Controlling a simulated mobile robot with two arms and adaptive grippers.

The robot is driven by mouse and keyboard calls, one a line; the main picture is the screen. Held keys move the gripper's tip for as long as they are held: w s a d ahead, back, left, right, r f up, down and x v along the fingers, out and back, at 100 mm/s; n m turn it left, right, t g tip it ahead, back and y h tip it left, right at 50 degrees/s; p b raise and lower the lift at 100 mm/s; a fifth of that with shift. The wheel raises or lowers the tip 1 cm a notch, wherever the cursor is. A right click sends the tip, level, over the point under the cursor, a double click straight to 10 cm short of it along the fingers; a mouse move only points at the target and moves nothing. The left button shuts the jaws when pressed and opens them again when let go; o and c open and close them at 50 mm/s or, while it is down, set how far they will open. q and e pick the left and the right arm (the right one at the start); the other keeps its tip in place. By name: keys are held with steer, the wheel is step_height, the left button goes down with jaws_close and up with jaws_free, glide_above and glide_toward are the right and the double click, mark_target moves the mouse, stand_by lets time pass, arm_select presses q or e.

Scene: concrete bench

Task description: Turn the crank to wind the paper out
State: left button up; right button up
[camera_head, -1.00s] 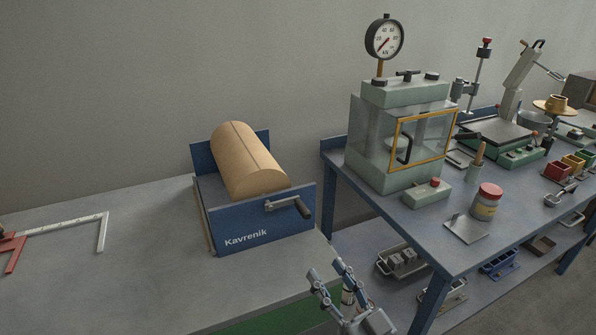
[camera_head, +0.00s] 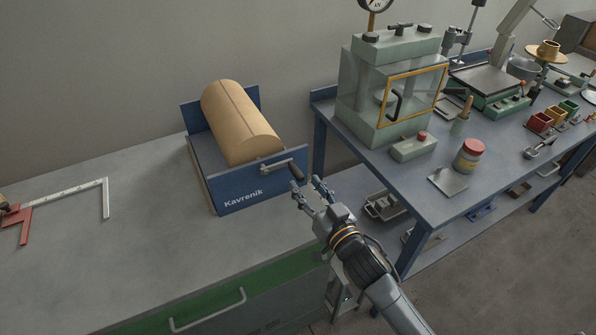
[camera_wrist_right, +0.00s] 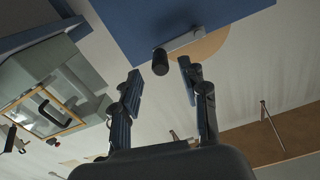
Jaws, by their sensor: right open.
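The blue paper dispenser (camera_head: 262,186) marked "Kavrenik" stands on the concrete bench and holds a brown paper roll (camera_head: 238,120). Its crank (camera_head: 278,165) is on the front panel, with a dark handle (camera_head: 296,172) at the right end. The handle also shows in the right wrist view (camera_wrist_right: 160,62), ahead of the fingertips and between their lines. My right gripper (camera_head: 309,188) is open and empty, just below and right of the handle in the head view. In the right wrist view its fingers (camera_wrist_right: 160,78) are spread apart, with no visible grip on the handle. My left gripper is not in view.
A blue table (camera_head: 330,110) on the right carries a pale green cabinet (camera_head: 360,95), a red-lidded jar (camera_head: 468,155) and several tools. A red-and-white square (camera_head: 65,195) lies on the bench at left. The bench middle is clear.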

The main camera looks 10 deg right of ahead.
mark_target(302, 180)
steer(key=x, duration=0.5)
jaws_close()
